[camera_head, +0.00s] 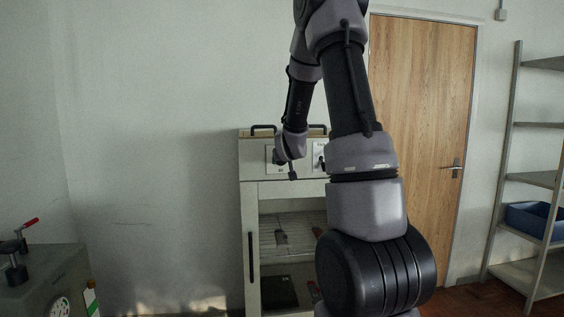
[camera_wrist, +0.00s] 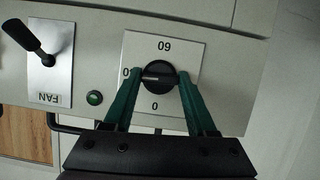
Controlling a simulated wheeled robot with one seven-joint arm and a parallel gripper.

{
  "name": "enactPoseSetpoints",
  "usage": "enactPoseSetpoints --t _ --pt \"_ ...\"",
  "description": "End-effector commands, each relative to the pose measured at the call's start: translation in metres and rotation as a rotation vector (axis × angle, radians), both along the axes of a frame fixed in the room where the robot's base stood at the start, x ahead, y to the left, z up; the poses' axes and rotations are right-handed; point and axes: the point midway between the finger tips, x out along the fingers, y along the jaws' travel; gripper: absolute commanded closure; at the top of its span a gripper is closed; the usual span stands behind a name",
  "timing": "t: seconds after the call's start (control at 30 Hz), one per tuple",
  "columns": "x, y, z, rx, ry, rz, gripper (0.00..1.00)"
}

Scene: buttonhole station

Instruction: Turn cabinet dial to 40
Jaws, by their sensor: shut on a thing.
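In the wrist view, the black round dial (camera_wrist: 157,77) sits on a white plate (camera_wrist: 190,45) on the cabinet front, seen upside down. My gripper (camera_wrist: 160,75) has its two green fingers on either side of the dial, shut on it. A pale line on the dial points to the picture's left, toward a number partly hidden by one finger. The plate shows 60 at the picture's top and 0 at its bottom. In the head view, the cabinet (camera_head: 249,205) stands against the wall; my wrist covers most of the dial there.
Next to the dial are a green round button (camera_wrist: 95,97) and a black lever on a FAN plate (camera_wrist: 58,70). The cabinet's open bay holds a wire shelf (camera_head: 300,225). A grey machine (camera_head: 40,275) stands left; a wooden door (camera_head: 425,100) and shelf rack (camera_head: 535,180) stand right.

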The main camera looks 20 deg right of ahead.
Motion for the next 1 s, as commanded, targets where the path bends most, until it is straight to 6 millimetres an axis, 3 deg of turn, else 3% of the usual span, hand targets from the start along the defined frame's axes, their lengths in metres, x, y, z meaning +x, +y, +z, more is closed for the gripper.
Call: enactPoseSetpoints --t 0.7,0.73,0.77,0.8,1.0 --pt "0.0013 -0.0008 0.0027 0.067 -0.027 0.000 0.99" --pt "0.0013 -0.0009 0.0028 0.067 -0.026 0.000 0.32" --pt "0.0013 -0.0008 0.0027 0.067 -0.026 0.000 0.20" --pt "0.0011 -0.0008 0.0024 0.067 -0.025 0.000 0.13" --pt "0.0006 -0.0006 0.0013 0.068 -0.024 0.000 0.13"
